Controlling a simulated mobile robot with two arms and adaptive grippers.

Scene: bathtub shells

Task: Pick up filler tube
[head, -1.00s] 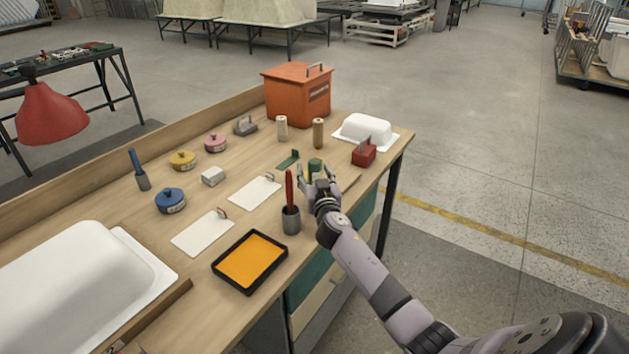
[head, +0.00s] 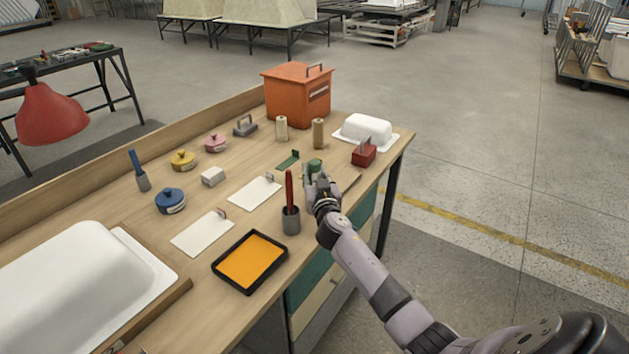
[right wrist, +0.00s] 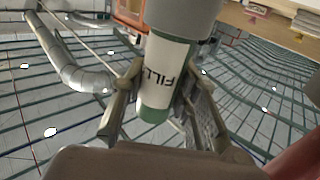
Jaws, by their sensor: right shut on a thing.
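The filler tube (head: 315,164) stands near the right front part of the workbench, its green end showing above my fingers in the head view. The gripper hides much of the tube in the head view. I cannot tell whether the tube still touches the bench. My left gripper is not in view.
A grey cup (head: 291,222) with a red-handled tool stands close to my right gripper. A red block (head: 363,156) and two small cylinders, one tan (head: 318,133), are behind. An orange box (head: 297,95) stands at the back. A black tray (head: 250,262) lies at the front.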

